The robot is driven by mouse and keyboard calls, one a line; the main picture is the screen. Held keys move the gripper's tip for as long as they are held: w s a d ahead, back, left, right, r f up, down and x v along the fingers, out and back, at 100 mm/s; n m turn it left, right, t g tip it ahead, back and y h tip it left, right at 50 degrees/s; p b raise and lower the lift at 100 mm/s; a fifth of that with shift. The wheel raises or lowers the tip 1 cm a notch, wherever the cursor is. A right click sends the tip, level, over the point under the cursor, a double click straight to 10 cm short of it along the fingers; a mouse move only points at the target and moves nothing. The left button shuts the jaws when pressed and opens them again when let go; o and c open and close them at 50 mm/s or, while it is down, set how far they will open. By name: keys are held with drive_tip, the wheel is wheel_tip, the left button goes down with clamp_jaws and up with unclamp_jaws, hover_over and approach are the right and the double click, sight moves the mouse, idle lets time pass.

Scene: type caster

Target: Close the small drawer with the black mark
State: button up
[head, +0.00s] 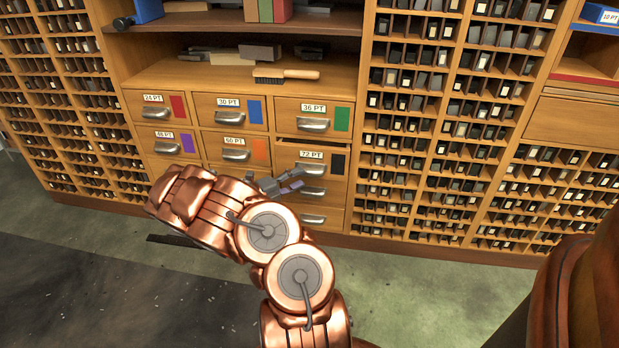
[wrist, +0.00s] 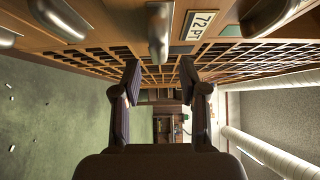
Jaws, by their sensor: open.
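The small drawer with the black mark (head: 338,162) is labelled 72 PT and sits in the right column of the drawer block. A dark gap shows along its top edge, and it appears pulled out a little. My gripper (head: 291,184) is in front of its lower left part and partly covers the front there. In the wrist view, the metal pull (wrist: 158,35) and the 72 PT label (wrist: 200,24) show beyond my open, empty gripper (wrist: 160,84). The fingers look apart from the pull; the exact distance is hard to tell.
Other small drawers surround it: 36 PT with a green mark (head: 341,119) above, 60 PT with an orange mark (head: 261,149) to the left. A brush (head: 286,76) lies on the shelf above. Type racks (head: 440,130) flank the drawers.

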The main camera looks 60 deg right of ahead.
sight(308, 174)
drive_tip(key=shift+b+x, duration=0.95)
drive_tip(key=shift+x, duration=1.6)
drive_tip(key=shift+c, duration=0.2)
clamp_jaws()
drive_tip(key=shift+f, duration=0.1)
